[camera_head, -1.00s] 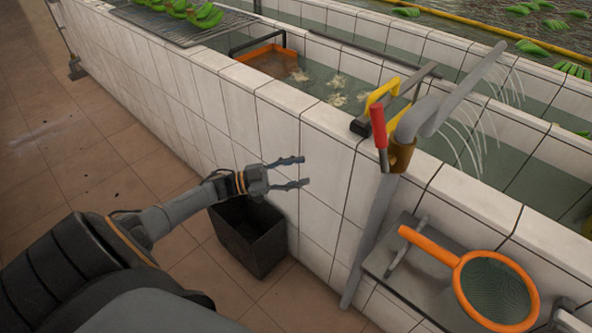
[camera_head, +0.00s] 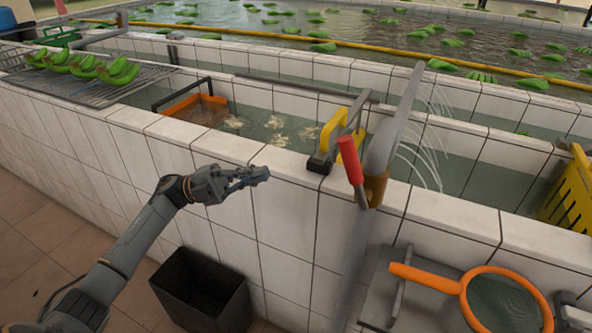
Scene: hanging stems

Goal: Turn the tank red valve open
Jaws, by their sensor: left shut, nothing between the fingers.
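The red valve handle (camera_head: 350,160) stands up, tilted a little to the left, on a brass-coloured valve body (camera_head: 374,188) on the grey pipe (camera_head: 392,125) at the tank wall. Thin jets of water come from the pipe's upper part over the tank. My left gripper (camera_head: 258,176) is shut and empty in front of the tiled wall, to the left of the red handle and apart from it. My right gripper is not in view.
An orange net (camera_head: 500,300) rests on a grey shelf at the lower right. A black bin (camera_head: 205,290) stands below my left arm. Green bananas (camera_head: 90,66) lie on a rack.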

